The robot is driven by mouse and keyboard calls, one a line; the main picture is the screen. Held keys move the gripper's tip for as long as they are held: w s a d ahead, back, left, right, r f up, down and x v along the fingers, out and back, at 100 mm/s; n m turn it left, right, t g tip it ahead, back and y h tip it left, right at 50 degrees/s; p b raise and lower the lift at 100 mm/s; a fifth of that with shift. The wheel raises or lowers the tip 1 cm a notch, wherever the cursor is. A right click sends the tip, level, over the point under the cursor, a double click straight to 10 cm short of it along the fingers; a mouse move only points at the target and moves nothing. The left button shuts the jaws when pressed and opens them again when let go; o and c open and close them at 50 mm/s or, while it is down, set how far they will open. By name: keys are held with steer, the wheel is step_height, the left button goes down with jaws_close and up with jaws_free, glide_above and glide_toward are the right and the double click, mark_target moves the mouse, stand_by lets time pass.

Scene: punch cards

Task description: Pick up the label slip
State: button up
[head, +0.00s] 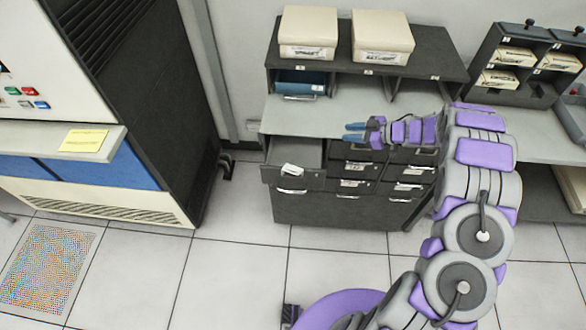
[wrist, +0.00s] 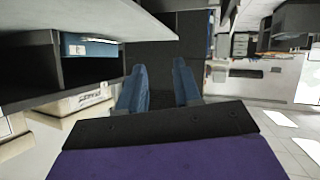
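A small white slip (head: 291,170) sits at the front of the pulled-out top left drawer (head: 298,155) of the dark cabinet; it looks like the label slip, but its print is too small to read. My gripper (head: 347,132) is up and to the right of it, over the desk area, with its blue fingers pointing left. In the wrist view, the fingers (wrist: 158,70) are apart with nothing between them. The slip cannot be made out in the wrist view.
A yellow card (head: 84,140) lies on the console ledge at left. Two cream boxes (head: 308,33) stand on the shelf top (head: 440,52). A blue box (head: 300,80) is in the shelf's left bay, also in the wrist view (wrist: 88,45).

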steer(key=s+a+f+n+g+y, duration=0.2)
steer(key=s+f+g+y, duration=0.15)
steer(key=s, duration=0.45)
glide_toward(293, 166)
steer(key=shift+g+h, duration=0.35)
steer(key=a, duration=0.1)
steer(key=w+a, duration=0.1)
steer(key=a, duration=0.1)
steer(key=a+f, duration=0.1)
steer(key=a, duration=0.1)
steer(key=shift+w+b, duration=0.3)
steer(key=shift+b, duration=0.1)
steer(key=shift+s+f+b+x, duration=0.15)
steer(key=shift+b+x, duration=0.05)
steer(key=shift+x, duration=1.1)
steer(key=shift+s+f+b+x, duration=0.15)
steer(key=shift+s+x, duration=0.05)
steer(key=shift+x, duration=1.15)
steer(key=shift+d+r, duration=0.1)
jaws_close()
